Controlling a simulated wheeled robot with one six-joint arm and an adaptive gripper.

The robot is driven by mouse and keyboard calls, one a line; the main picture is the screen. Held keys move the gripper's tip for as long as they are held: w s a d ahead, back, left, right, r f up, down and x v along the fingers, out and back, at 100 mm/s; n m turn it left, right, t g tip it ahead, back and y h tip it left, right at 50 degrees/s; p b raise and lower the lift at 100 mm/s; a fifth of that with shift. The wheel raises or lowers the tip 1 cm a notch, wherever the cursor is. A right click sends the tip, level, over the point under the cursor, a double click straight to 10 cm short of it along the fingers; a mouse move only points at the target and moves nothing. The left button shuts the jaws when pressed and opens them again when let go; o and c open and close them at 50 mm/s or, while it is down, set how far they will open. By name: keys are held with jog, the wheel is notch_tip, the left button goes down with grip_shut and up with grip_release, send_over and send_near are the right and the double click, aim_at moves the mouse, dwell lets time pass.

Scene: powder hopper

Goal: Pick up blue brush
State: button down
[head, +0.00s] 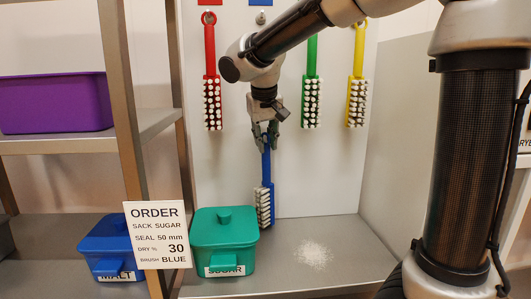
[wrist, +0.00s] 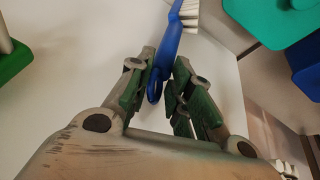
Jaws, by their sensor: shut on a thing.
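The blue brush (head: 267,178) hangs upright, bristles down, below my gripper (head: 267,130) in the head view. Its bristles face left. My gripper is shut on the upper end of its handle. In the wrist view my gripper (wrist: 160,85) has the blue brush (wrist: 172,42) between its fingers, with the handle's loop end just past the fingertips. The brush is off its wall hook (head: 260,18), which is bare. The brush's bristle end is partly cut off at the top of the wrist view.
Red (head: 210,75), green (head: 312,85) and yellow (head: 357,80) brushes hang on the white panel. A teal sugar bin (head: 224,235) stands left of the blue brush. An order card (head: 157,235) stands in front. White powder (head: 313,253) lies on the grey bench (head: 340,275).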

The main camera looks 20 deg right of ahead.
notch_tip(320, 180, up, 12)
jog(key=s+a, duration=0.3)
jog(key=s, duration=0.7)
jog(key=s+a, duration=0.4)
jog(key=s, duration=0.6)
jog(key=s+a, duration=0.4)
jog(key=s, duration=0.6)
jog(key=shift+f, duration=0.3)
jog(key=shift+s, duration=0.1)
jog(key=c, duration=1.9)
grip_release()
jog(key=c, duration=0.3)
